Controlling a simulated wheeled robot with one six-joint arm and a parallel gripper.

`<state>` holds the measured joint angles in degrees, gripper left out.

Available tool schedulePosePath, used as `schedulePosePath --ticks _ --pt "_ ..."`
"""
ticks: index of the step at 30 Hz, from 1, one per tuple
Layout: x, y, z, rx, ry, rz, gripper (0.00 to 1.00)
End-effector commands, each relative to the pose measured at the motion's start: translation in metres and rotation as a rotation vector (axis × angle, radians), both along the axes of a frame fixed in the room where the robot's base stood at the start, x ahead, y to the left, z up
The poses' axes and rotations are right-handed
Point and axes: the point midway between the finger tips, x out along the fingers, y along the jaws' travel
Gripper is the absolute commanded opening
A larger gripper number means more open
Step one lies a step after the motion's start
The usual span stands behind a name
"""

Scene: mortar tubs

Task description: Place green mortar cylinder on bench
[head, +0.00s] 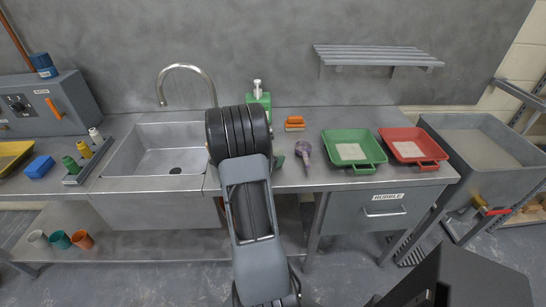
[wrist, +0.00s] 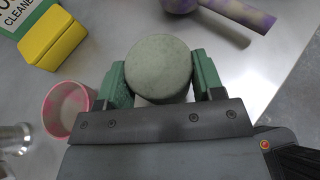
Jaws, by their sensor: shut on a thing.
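My gripper (wrist: 161,76) is shut on the green mortar cylinder (wrist: 158,65), a dull grey-green round piece seen end-on between the two green fingers in the wrist view. The steel bench (head: 310,180) shows beneath it in the wrist view (wrist: 105,32). I cannot tell whether the cylinder's lower end touches the bench. In the head view my arm hides the cylinder and most of the gripper, which is over the bench just right of the sink.
A pink-rimmed cup (wrist: 65,108) and a yellow block (wrist: 50,38) stand left of the gripper. A purple mallet (head: 304,152) lies beyond to the right. Green (head: 354,149) and red (head: 413,146) trays sit farther right. The sink (head: 170,160) is at left.

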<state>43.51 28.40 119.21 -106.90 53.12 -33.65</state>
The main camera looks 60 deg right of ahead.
Motion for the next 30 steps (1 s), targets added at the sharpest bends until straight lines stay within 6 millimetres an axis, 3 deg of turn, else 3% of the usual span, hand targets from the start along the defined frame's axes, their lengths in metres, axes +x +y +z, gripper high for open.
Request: schedulePosePath --ticks 6,7,14,25,30 --pt "0.0 0.0 -0.004 -0.002 -0.001 0.0 0.27" --pt "0.0 0.0 -0.004 0.0 0.0 0.0 0.63" --pt "0.0 0.0 -0.003 0.0 0.001 0.0 0.85" --pt "0.0 0.001 0.004 0.0 0.001 0.0 0.87" --pt "0.006 0.027 0.012 -0.001 0.0 0.005 0.87"
